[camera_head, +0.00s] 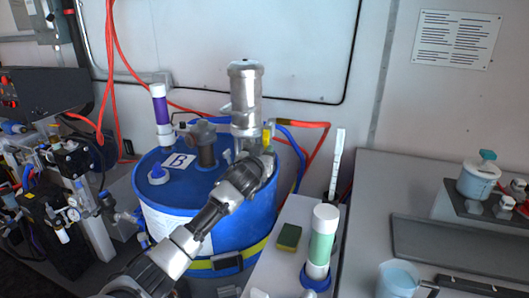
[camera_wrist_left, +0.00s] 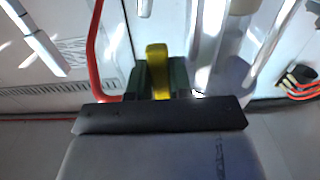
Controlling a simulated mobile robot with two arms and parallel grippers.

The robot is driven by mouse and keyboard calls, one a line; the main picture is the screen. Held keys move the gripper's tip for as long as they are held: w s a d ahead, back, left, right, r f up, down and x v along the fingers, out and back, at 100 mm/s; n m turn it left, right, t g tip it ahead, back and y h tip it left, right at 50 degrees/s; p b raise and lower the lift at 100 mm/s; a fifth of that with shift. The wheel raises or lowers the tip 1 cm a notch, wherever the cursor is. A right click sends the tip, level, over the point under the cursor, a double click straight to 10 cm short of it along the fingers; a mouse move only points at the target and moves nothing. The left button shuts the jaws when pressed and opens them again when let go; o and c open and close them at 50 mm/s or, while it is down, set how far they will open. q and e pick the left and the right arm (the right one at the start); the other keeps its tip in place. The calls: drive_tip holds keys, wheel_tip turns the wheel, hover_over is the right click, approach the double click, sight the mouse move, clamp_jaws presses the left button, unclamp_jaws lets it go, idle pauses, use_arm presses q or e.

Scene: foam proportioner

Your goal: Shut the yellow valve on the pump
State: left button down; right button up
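The yellow valve (camera_head: 267,134) is a small yellow handle beside the silver pump (camera_head: 245,95) on top of the blue drum (camera_head: 215,190). In the left wrist view the yellow valve (camera_wrist_left: 157,70) stands upright between the two dark fingers of my left gripper (camera_wrist_left: 158,82), with no clear gap on either side. In the head view my left gripper (camera_head: 266,152) is at the pump's right side, and its wrist hides part of the valve and the pump's lower end. My right gripper is not in view.
Red and blue hoses (camera_head: 300,125) run behind the drum. A green-and-white bottle (camera_head: 322,240) and a sponge (camera_head: 289,236) stand on a narrow surface at right. A purple-and-white tube (camera_head: 161,105) rises from the drum's left. A grey counter (camera_head: 375,200) lies further right.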

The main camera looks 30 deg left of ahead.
use_arm(q)
drive_tip(key=shift+d, duration=0.1)
drive_tip(key=d+r+n+p, duration=0.2)
drive_tip(key=n+p, duration=0.2)
drive_tip(key=n, duration=0.5)
drive_tip(key=w+d+r+n+p, duration=0.1)
drive_tip(key=d+r+n+p, duration=0.1)
drive_tip(key=n, duration=0.6)
drive_tip(key=r+p, duration=0.1)
drive_tip(key=p, duration=0.1)
drive_tip(key=shift+d+n+p, duration=0.35)
drive_tip(key=shift+d+n, duration=0.05)
drive_tip(key=shift+w, duration=0.1)
idle(0.3)
drive_tip(key=c, duration=1.3)
unclamp_jaws()
drive_tip(key=shift+r, duration=0.1)
